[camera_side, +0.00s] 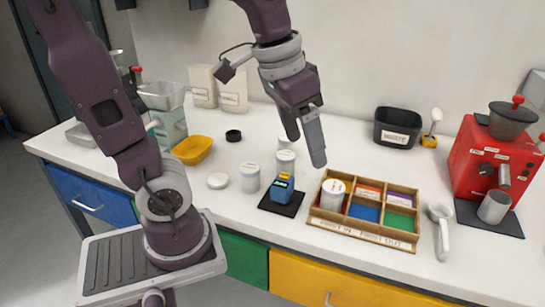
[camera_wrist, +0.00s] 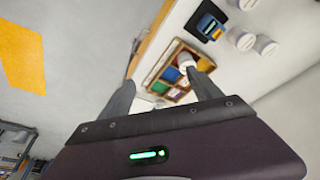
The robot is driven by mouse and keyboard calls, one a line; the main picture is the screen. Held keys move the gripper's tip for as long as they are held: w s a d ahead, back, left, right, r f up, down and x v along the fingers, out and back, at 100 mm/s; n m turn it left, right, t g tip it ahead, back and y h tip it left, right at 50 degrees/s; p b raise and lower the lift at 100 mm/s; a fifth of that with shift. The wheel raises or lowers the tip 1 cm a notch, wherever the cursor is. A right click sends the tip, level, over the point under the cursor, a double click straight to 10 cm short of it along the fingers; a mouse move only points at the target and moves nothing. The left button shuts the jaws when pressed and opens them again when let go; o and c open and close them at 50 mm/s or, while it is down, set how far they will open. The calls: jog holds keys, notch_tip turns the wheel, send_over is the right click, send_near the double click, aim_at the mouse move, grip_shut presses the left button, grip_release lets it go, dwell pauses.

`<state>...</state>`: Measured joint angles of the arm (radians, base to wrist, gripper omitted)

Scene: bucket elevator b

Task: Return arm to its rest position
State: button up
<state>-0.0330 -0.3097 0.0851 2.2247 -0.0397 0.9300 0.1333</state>
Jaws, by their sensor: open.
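My gripper (camera_side: 306,146) hangs above the white counter, fingers pointing down, open with nothing between the fingers. Its two fingers also show in the wrist view (camera_wrist: 163,90), spread apart. The wooden tray (camera_side: 362,236) below and to the right of it is split into coloured compartments and carries a text label on its front. A white canister (camera_side: 332,194) stands in the tray's left compartment. In the wrist view the tray (camera_wrist: 164,66) lies beyond the fingers, and one finger partly covers it.
A blue device (camera_side: 282,190) sits on a black mat left of the tray. White canisters (camera_side: 250,178) stand near it. A white scoop (camera_side: 442,232) lies right of the tray. The air around my gripper is clear.

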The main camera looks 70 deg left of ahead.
jog(key=s+d+f+t, duration=0.1)
jog(key=s+d+t, duration=0.1)
jog(key=s, duration=0.7)
